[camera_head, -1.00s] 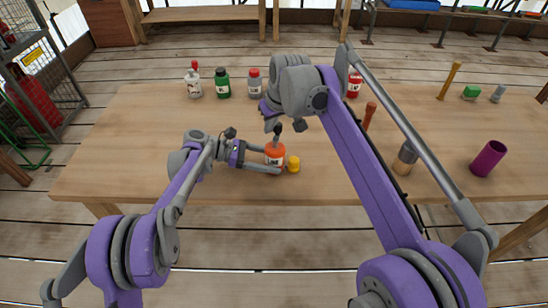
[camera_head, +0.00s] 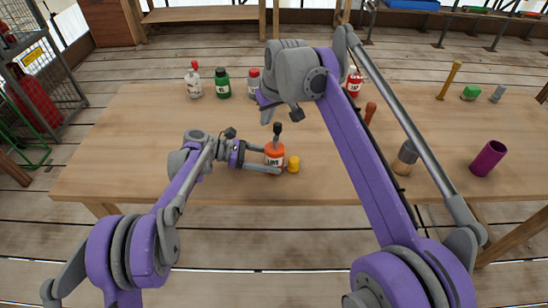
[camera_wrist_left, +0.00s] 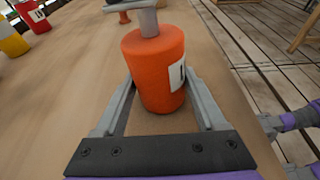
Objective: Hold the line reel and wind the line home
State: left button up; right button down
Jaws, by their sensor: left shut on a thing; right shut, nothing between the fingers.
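The line reel (camera_head: 274,153) is an orange cylinder with a white label reading LINE, upright near the table's front edge. A crank with a dark knob (camera_head: 277,128) stands on its top. My left gripper (camera_head: 279,171) is shut around the reel's body from the left. In the left wrist view the reel (camera_wrist_left: 155,55) sits between the two fingers, with a grey post on its top. My right gripper (camera_head: 268,117) is shut and empty, just above and left of the knob, apparently apart from it. Its fingers are small and partly hidden by the arm.
A small yellow piece (camera_head: 293,164) stands right of the reel. White (camera_head: 194,86), green (camera_head: 223,88) and grey (camera_head: 254,86) bottles line the back. A purple cup (camera_head: 488,159) and a brown-and-grey cylinder (camera_head: 405,158) stand right. The table's left half is mostly clear.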

jog(key=shift+r, duration=2)
pick_arm(q)
jog(key=o, duration=0.9)
jog(key=shift+o, duration=0.2)
